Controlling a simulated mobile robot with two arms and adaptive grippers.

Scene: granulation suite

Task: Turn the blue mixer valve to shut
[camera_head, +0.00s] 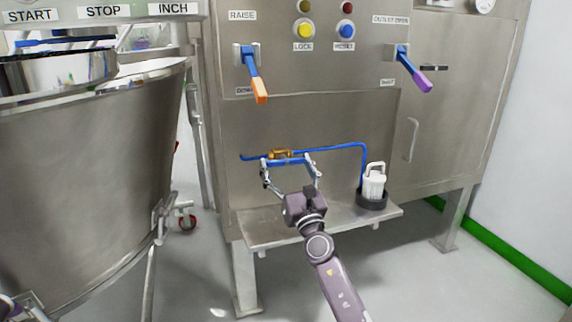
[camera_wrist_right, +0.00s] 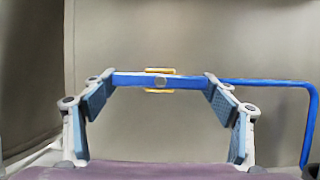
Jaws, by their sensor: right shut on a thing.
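The mixer valve has a brass body (camera_head: 279,153) on a thin blue pipe (camera_head: 340,146) low on the steel cabinet front. Its blue lever (camera_head: 288,162) lies roughly level, in line with the pipe. In the right wrist view the blue lever (camera_wrist_right: 135,80) spans between the fingertips, with the brass body (camera_wrist_right: 160,71) behind it and a round grey pivot at its middle. My right gripper (camera_head: 288,165) is shut on the lever, one finger at each end; its fingers also show in the right wrist view (camera_wrist_right: 160,84).
A steel shelf (camera_head: 262,235) below the valve carries a white container (camera_head: 374,184) in a dark holder at right. Above are an orange-tipped lever (camera_head: 257,80) and a purple-tipped lever (camera_head: 415,70). A large steel bowl (camera_head: 85,170) stands at left.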

